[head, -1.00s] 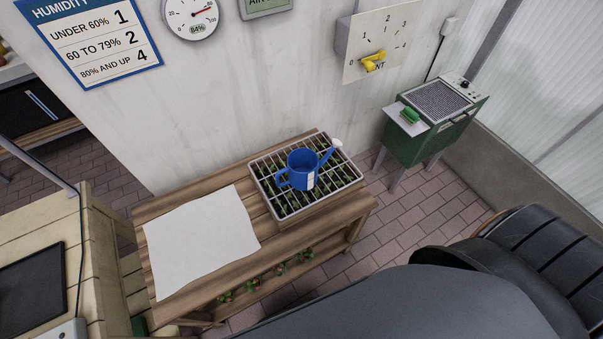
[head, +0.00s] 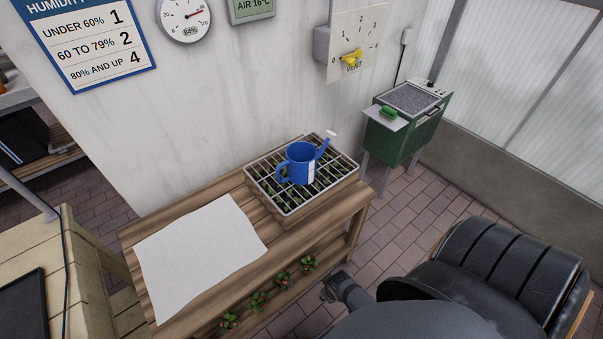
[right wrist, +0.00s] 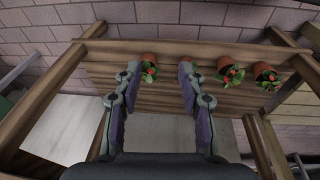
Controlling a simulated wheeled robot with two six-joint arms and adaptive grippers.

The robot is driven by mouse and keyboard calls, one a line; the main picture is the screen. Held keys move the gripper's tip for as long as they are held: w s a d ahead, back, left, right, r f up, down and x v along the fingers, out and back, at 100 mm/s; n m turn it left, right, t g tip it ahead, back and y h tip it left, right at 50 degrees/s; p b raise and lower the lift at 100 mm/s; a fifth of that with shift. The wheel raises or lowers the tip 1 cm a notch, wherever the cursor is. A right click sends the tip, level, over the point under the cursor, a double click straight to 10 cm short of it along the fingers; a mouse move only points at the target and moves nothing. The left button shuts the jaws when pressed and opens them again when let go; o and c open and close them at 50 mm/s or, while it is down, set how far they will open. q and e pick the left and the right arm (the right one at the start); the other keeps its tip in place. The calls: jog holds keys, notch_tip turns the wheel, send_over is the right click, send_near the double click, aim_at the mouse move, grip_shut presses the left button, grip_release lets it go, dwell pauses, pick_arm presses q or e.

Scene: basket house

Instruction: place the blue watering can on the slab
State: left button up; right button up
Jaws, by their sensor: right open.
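The blue watering can (head: 300,164) stands upright on a gridded tray of seedlings (head: 285,209), at the right end of a wooden bench (head: 268,236). Its spout points up to the right and its handle is on the left. My right gripper (head: 331,288) is low in front of the bench, well away from the can. In the right wrist view my right gripper (right wrist: 156,75) is open and empty, facing the lower shelf (right wrist: 160,92). No thing is clearly recognisable as the slab. My left gripper is out of view.
A white sheet (head: 198,255) covers the bench's left part. Potted plants (head: 282,279) stand on the lower shelf. A green heater-like cabinet (head: 400,140) stands right. A pale table (head: 60,258) with a dark flat panel (head: 22,309) is at left.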

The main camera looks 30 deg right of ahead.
jog(key=w+d+r+n+t+h+b, duration=0.1)
jog(key=w+d+r+t+h+b, duration=0.1)
jog(key=w+r+b, duration=0.5)
jog(key=w+d+r+t+h+b, duration=0.1)
jog(key=w+d+r+t+b, duration=0.1)
jog(key=r+b, duration=0.5)
jog(key=n+t+y+p, duration=0.2)
jog(key=n+t+y, duration=0.1)
jog(key=n+t, duration=1.1)
send_near(285, 162)
jog(key=w+p, duration=0.1)
jog(key=w, duration=0.2)
jog(key=w+r+n+g+p, duration=0.1)
jog(key=w, duration=0.2)
jog(key=w+n+g+p, duration=0.1)
jog(key=w+p, duration=0.1)
jog(key=w, duration=0.1)
jog(key=shift+w+d+r, duration=0.2)
jog(key=shift+w+r, duration=0.1)
jog(key=shift+w+f, duration=0.15)
jog(key=shift+w, duration=0.05)
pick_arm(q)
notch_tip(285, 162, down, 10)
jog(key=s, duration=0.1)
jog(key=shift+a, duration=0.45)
